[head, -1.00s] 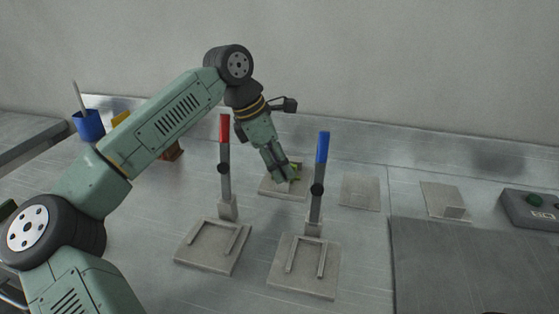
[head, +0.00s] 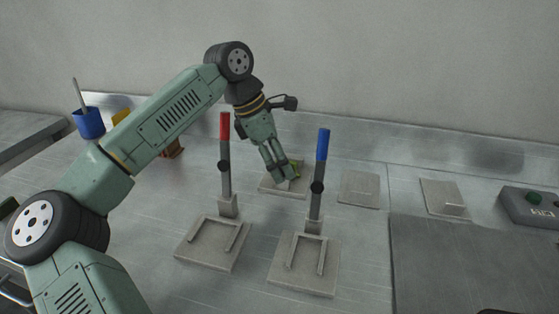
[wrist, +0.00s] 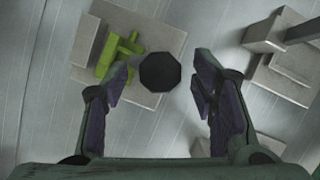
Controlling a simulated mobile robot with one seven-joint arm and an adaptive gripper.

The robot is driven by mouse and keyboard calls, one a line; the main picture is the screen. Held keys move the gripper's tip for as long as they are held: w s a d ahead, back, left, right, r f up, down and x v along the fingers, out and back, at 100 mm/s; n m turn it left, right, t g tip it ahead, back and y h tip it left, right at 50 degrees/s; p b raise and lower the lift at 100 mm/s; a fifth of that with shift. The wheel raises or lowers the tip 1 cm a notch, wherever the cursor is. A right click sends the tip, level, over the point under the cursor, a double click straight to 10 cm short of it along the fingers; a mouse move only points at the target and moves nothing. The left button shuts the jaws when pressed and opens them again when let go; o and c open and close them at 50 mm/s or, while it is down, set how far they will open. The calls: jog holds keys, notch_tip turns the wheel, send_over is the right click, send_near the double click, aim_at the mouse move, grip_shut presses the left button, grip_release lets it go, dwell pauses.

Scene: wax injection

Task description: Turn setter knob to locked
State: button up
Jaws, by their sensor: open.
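A dark eight-sided knob (wrist: 160,72) shows in the wrist view, between and just ahead of the fingertips. I take it for the setter knob. It overlaps the edge of a grey plate (wrist: 150,98) that carries a yellow-green piece (wrist: 118,52). In the head view, this plate (head: 269,188) is behind the two levers, and the yellow-green piece (head: 295,168) peeks out beside the fingers. My gripper (head: 280,179) points down over the plate. The knob is hidden there. In the wrist view my gripper (wrist: 162,78) is open, with a finger on each side of the knob; contact cannot be told.
A red-topped lever (head: 225,127) and a blue-topped lever (head: 322,145) stand upright in front of the gripper. Bare grey plates (head: 360,190) lie to the right. A control box (head: 532,209) is at far right. A blue cup (head: 89,124) stands at back left.

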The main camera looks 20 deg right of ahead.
jog(key=v, duration=1.2)
dwell(0.3)
